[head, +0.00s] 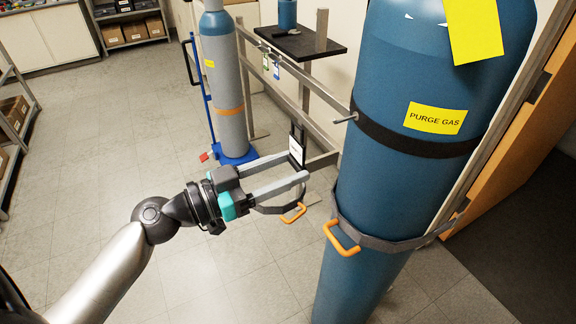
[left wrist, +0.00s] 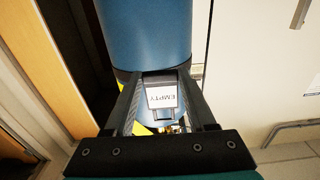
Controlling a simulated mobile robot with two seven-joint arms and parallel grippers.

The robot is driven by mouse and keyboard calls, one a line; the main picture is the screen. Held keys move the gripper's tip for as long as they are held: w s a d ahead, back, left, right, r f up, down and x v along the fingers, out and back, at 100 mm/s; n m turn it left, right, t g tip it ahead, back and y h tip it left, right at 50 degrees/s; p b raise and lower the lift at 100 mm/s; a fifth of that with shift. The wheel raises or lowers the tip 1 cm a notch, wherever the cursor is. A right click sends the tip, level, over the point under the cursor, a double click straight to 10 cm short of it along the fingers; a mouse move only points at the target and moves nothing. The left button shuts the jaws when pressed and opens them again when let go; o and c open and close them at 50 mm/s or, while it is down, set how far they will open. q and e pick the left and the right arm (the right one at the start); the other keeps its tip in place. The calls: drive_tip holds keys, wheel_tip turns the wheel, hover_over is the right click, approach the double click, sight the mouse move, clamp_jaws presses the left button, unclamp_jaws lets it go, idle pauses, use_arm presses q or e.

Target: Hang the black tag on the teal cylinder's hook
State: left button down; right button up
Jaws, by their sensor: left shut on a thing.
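The teal cylinder (head: 385,190) stands large at the right in the head view, with a yellow "PURGE GAS" label. A short metal hook (head: 345,118) sticks out to the left from its black band. My left gripper (head: 297,167) is shut on the black tag (head: 297,148), left of the cylinder and below hook height. The tag is apart from the hook. In the left wrist view the tag (left wrist: 162,98) sits between the fingers, its white "EMPTY" face showing upside down, with a blue cylinder behind it. My right gripper is not in view.
A strap with an orange clip (head: 342,238) circles the cylinder lower down. A metal rack rail (head: 312,95) with small hanging tags runs behind the gripper. A grey-blue cylinder (head: 228,90) stands on a blue cart behind.

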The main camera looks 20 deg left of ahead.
sight(293, 166)
use_arm(q)
drive_tip(key=x, duration=0.3)
drive_tip(key=shift+w+d, duration=0.1)
drive_tip(key=shift+w, duration=0.1)
drive_tip(key=shift+x, duration=0.8)
drive_tip(key=shift+f+b, duration=0.15)
drive_tip(key=shift+b, duration=0.35)
idle(0.5)
idle(0.4)
drive_tip(key=shift+x, duration=1.95)
drive_tip(key=shift+f+b, duration=0.4)
drive_tip(key=shift+f, duration=0.05)
